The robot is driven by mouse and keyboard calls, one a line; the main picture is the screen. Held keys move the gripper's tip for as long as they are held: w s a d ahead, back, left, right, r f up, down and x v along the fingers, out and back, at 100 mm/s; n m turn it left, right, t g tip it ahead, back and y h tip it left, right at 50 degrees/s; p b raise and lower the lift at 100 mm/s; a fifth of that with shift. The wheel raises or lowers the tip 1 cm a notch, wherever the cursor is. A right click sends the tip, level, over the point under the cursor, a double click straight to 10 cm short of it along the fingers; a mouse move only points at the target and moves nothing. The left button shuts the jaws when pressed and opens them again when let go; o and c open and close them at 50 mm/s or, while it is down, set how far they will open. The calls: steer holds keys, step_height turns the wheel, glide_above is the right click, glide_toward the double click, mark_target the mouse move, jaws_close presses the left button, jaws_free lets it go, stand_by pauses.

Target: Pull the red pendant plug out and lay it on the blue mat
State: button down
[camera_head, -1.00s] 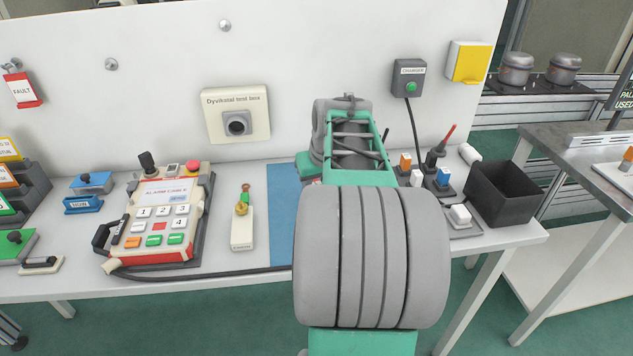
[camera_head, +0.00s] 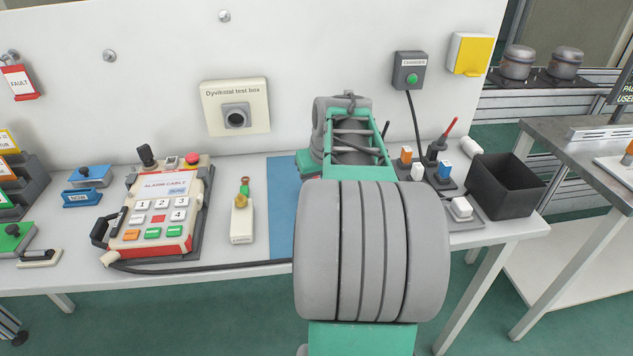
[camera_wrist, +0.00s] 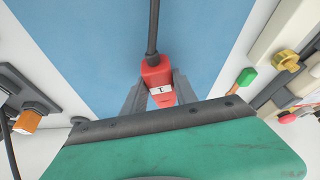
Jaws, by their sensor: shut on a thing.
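The red pendant plug (camera_wrist: 157,70) shows in the wrist view with a dark cable leaving its far end and a white label on its face. My gripper (camera_wrist: 159,88) is shut on it, one grey finger on each side. The blue mat (camera_wrist: 95,45) lies behind the plug in that view. I cannot tell whether the plug touches it or hangs above it. In the head view the blue mat (camera_head: 283,205) is a strip on the white bench, partly covered by my arm. My arm hides the gripper and plug there.
Left of the mat stand a cream box with a brass fitting (camera_head: 241,215) and a keypad pendant (camera_head: 160,212) with a black cable along the bench front. Right of my arm are small switch blocks (camera_head: 443,175) and a black bin (camera_head: 505,187). The test box (camera_head: 235,108) is on the wall.

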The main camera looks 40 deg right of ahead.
steer(key=shift+f+b, duration=0.65)
steer(key=shift+f, duration=0.3)
steer(key=c, duration=0.9)
jaws_free()
steer(key=p+v, duration=0.1)
steer(key=v, duration=0.7)
steer(key=shift+f, duration=0.1)
